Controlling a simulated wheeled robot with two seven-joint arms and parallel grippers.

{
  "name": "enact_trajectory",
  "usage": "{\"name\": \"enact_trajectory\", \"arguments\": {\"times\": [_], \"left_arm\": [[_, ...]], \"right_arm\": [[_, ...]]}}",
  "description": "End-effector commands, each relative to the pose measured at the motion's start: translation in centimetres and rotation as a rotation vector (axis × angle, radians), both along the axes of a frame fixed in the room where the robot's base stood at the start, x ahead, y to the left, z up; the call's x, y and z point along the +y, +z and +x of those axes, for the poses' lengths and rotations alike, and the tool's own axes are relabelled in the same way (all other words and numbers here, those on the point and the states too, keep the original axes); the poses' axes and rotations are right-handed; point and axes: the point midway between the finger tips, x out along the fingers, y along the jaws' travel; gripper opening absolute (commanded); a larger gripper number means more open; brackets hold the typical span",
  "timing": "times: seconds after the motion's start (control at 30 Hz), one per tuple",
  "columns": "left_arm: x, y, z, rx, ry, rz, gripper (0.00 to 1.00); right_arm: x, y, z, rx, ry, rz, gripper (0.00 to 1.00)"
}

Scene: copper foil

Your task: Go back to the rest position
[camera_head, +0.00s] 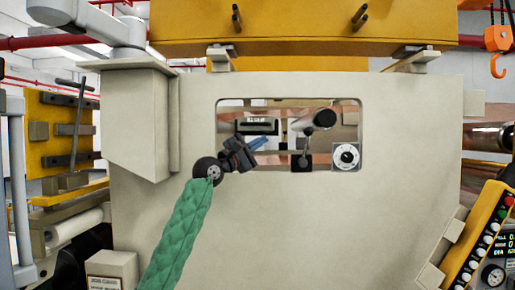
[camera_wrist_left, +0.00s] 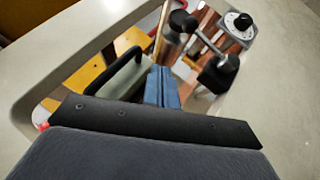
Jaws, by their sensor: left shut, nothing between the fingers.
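My left arm, in a green quilted sleeve, comes up from the lower left in the head view. My left gripper (camera_head: 259,143) is at the lower left of the opening in the large beige panel (camera_head: 300,230), its blue fingers pointing into the opening. The fingers are together with nothing between them. In the left wrist view the shut blue fingers (camera_wrist_left: 161,87) point into the same opening, apart from the lever and the dial. My right gripper is in neither view.
The opening's rim is close around my left gripper. A yellow control panel (camera_head: 478,232) stands at the right; an orange hook (camera_head: 498,65) hangs above it.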

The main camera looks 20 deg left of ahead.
Motion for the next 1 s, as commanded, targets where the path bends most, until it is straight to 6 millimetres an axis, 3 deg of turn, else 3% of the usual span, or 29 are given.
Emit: {"name": "enact_trajectory", "arguments": {"times": [0.67, 0.77, 0.83, 1.0], "left_arm": [[0.3, -0.5, -0.4, 0.002, 0.003, 0.007, 0.0], [-0.2, -2.4, -0.2, 0.011, 0.018, 0.04, 0.0], [-0.9, -5.0, 0.0, 0.022, 0.035, 0.086, 0.0], [-2.9, -13.8, 0.2, 0.056, 0.091, 0.254, 0.0]], "right_arm": [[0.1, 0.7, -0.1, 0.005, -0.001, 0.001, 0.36], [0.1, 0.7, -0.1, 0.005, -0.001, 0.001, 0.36], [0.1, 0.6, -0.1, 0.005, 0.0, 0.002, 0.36], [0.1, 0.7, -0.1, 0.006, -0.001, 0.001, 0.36]]}}
